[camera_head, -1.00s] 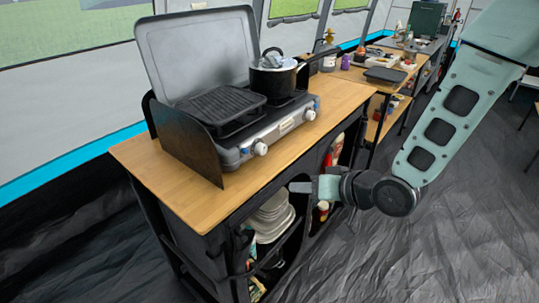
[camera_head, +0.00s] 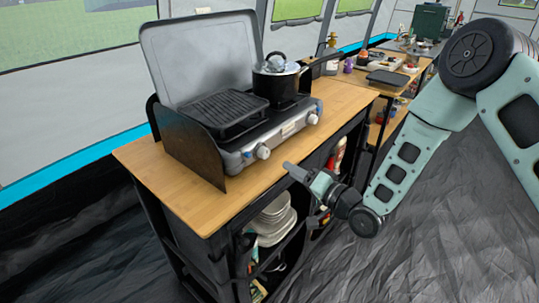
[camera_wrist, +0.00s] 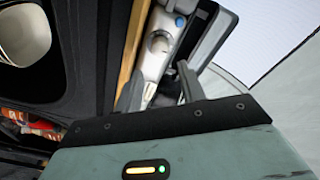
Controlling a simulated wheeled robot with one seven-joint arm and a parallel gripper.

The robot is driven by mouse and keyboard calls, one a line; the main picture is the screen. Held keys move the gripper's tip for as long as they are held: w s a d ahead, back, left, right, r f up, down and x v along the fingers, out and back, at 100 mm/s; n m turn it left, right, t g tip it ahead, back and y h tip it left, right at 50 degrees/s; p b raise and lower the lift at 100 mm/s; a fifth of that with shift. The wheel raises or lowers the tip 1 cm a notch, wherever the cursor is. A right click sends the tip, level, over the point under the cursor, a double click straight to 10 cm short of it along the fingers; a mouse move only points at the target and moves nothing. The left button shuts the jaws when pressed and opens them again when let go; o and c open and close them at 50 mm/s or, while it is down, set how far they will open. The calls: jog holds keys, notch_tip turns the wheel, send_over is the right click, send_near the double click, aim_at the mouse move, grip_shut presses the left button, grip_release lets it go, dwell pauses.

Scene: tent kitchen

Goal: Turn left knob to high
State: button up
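The camp stove (camera_head: 287,133) stands on the wooden counter with its lid up. The left knob (camera_head: 263,152) and the right knob (camera_head: 312,119) are pale, on its front panel. My gripper (camera_head: 297,192) is in front of the counter edge, right of and below the left knob, apart from it. In the wrist view my gripper (camera_wrist: 157,80) has its two dark fingers spread with nothing held. A pale knob (camera_wrist: 158,43), seemingly the left one, lies beyond the fingertips. Its exact setting is too small to tell.
A dark pot (camera_head: 278,84) with a lid stands on the stove's right burner. The wooden counter (camera_head: 200,200) has a bare strip before the stove. A second table (camera_head: 415,70) holds several items behind.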

aim_at(266, 156)
jog(key=p+x, duration=0.1)
jog(key=x, duration=0.8)
jog(key=shift+w+a, duration=0.25)
jog(key=c, duration=0.7)
